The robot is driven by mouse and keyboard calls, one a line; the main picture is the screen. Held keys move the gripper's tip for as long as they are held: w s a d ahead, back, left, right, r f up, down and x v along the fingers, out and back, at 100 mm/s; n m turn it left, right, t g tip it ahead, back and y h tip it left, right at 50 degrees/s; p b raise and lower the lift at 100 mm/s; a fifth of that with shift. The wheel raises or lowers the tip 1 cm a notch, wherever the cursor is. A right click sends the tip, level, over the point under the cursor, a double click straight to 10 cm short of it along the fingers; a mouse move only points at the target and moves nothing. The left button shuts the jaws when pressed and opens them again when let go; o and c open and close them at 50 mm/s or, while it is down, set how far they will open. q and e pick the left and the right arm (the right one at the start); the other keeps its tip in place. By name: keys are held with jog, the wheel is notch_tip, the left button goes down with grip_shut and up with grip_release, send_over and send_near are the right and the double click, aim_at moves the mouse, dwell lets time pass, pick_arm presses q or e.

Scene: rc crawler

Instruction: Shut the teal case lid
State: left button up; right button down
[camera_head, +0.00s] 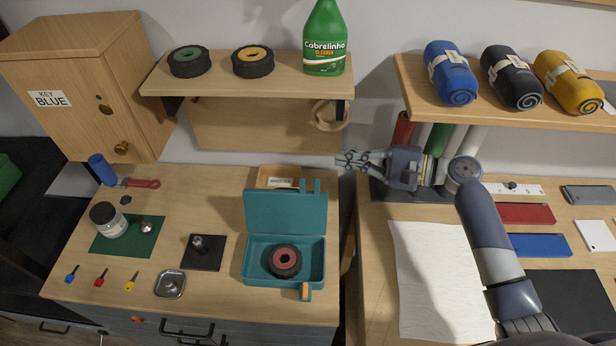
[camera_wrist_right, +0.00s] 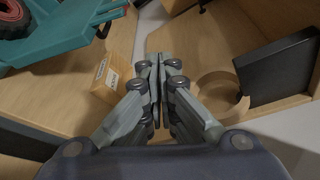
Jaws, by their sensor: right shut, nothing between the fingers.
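The teal case (camera_head: 254,275) sits open on the left wooden workbench, with a black wheel with a red hub (camera_head: 285,261) inside it. Its lid (camera_head: 284,214) stands raised at the back, and an orange latch (camera_head: 305,291) shows at the front edge. Part of the case (camera_wrist_right: 75,40) and the wheel (camera_wrist_right: 15,20) also show at the upper left of the right wrist view. My right gripper (camera_head: 343,160) is shut and empty, above and to the right of the lid, apart from it. Its closed fingertips (camera_wrist_right: 155,60) show in the right wrist view. My left gripper is not in view.
A small labelled wooden box (camera_head: 278,177) stands behind the lid. A shelf (camera_head: 250,84) with wheels and a green cleaner bottle (camera_head: 324,40) hangs above. Upright coloured rolls (camera_head: 437,138) stand near my right wrist. A paper sheet (camera_head: 437,270) lies on the right bench.

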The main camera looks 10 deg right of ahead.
aim_at(287, 201)
pick_arm(q)
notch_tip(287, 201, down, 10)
jog(key=b, duration=0.9)
pick_arm(e)
notch_tip(287, 201, down, 10)
pick_arm(q)
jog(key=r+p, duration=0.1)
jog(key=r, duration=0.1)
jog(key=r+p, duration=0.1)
jog(key=p, duration=0.1)
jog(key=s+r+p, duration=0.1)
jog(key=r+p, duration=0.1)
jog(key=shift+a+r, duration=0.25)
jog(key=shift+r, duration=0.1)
pick_arm(e)
jog(key=a, duration=0.9)
jog(key=shift+w+a+r, duration=0.3)
jog(key=shift+w+r, duration=0.05)
jog(key=shift+w, duration=0.05)
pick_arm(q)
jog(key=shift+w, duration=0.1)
